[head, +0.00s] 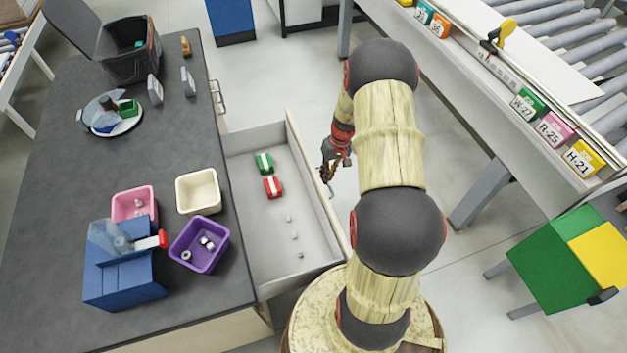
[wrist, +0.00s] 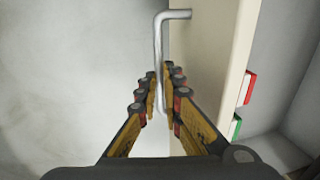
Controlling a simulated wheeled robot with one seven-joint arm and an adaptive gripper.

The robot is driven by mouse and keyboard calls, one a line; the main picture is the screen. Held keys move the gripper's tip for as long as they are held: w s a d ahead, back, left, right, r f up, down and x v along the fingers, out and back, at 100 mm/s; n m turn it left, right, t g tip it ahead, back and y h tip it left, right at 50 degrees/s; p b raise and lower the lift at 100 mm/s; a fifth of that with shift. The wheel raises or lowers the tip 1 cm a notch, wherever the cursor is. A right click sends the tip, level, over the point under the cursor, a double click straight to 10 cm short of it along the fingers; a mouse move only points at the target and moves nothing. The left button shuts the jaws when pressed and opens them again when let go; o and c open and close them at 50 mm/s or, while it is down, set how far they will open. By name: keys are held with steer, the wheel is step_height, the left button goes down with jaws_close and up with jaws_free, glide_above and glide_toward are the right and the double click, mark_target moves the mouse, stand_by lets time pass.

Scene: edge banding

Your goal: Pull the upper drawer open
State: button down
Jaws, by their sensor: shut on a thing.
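The upper drawer (head: 280,150) stands pulled out from the right side of the dark-topped workbench, its grey inside showing. My gripper (head: 330,172) is at the outer side of the drawer front, near its middle. In the wrist view my gripper (wrist: 160,105) is shut on the bent metal drawer handle (wrist: 158,45), which runs between its fingers. The cream drawer front (wrist: 205,50) is just right of the handle. The lower end of the handle is partly hidden by the fingers.
In the drawer lie a green-and-white item (head: 264,163), a red-and-white item (head: 272,187) and several small pieces. The bench top (head: 70,180) holds bins and a blue device (head: 120,275). A conveyor stand (head: 470,80) is on the right; floor lies between.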

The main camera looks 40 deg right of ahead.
steer(key=shift+s+d, duration=0.45)
steer(key=shift+d, duration=0.35)
steer(key=c, duration=2)
jaws_free()
steer(key=shift+c, duration=0.2)
steer(key=shift+o, duration=0.6)
steer(key=shift+w, duration=0.1)
step_height(320, 180, up, 12)
steer(key=d, duration=0.2)
steer(key=shift+s+f, duration=0.15)
steer(key=shift+s, duration=0.3)
